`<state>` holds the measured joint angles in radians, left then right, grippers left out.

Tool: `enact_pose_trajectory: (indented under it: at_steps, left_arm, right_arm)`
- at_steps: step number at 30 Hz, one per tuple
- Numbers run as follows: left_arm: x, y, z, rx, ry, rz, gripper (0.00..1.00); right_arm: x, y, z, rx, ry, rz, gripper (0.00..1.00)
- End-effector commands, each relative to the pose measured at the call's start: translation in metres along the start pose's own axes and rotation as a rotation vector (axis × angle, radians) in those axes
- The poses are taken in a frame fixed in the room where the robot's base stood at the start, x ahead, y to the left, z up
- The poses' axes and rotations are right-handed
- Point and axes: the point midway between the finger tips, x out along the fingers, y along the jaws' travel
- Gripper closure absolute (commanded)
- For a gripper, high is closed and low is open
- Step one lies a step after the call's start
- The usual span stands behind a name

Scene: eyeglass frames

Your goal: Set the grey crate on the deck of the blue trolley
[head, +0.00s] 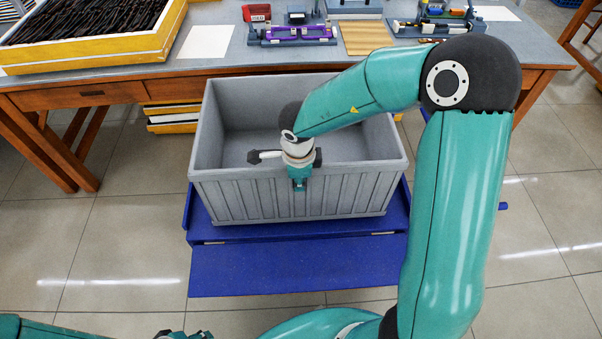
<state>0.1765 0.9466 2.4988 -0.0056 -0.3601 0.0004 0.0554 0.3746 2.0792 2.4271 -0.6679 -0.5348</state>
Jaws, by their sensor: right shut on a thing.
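The grey crate (290,196) is upright and empty, over the blue trolley (290,272) in the middle of the head view. The trolley's blue surface shows at the crate's left side and in front of it. I cannot tell whether the crate's bottom touches the deck or hangs just above it. My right gripper (299,184) reaches down to the middle of the crate's near wall and is shut on its rim. My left gripper (183,335) shows only as a sliver at the bottom edge, well in front of the trolley, and its fingers are out of frame.
A wooden workbench (190,69) stands behind the crate. On it are a yellow tray of dark eyeglass frames (110,49), a purple fixture (297,33) and a red bin (257,12). Yellow-edged boxes (172,118) lie beneath it. Tiled floor is clear left and right of the trolley.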

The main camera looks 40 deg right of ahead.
Motion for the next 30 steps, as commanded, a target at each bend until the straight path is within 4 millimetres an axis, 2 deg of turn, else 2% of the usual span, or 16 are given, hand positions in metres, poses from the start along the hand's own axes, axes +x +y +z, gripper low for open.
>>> enact_pose_trajectory:
  at_steps: [4,11,12,16,26,30]
  left_arm:
    - [0.007,-0.003,0.000,0.000,0.000,0.000,0.60]
    - [0.006,-0.002,0.000,0.000,0.000,0.000,0.60]
    - [0.007,-0.003,0.000,0.000,0.000,0.000,0.60]
    - [0.007,-0.003,0.000,0.000,0.000,0.000,0.60]
    - [0.006,-0.002,0.000,0.000,0.000,0.000,0.60]
    - [0.002,-0.001,0.000,0.000,0.000,0.000,0.60]
  right_arm:
    - [0.015,-0.001,0.001,0.000,-0.005,-0.009,1.00]
    - [0.015,-0.001,0.001,0.000,-0.005,-0.009,1.00]
    - [0.018,0.003,0.000,0.001,0.000,0.002,0.80]
    - [0.018,0.003,0.000,0.001,0.000,0.002,0.59]
    - [0.016,0.003,0.000,0.001,0.000,0.000,0.57]
    - [0.006,0.002,0.000,0.000,-0.001,-0.002,0.57]
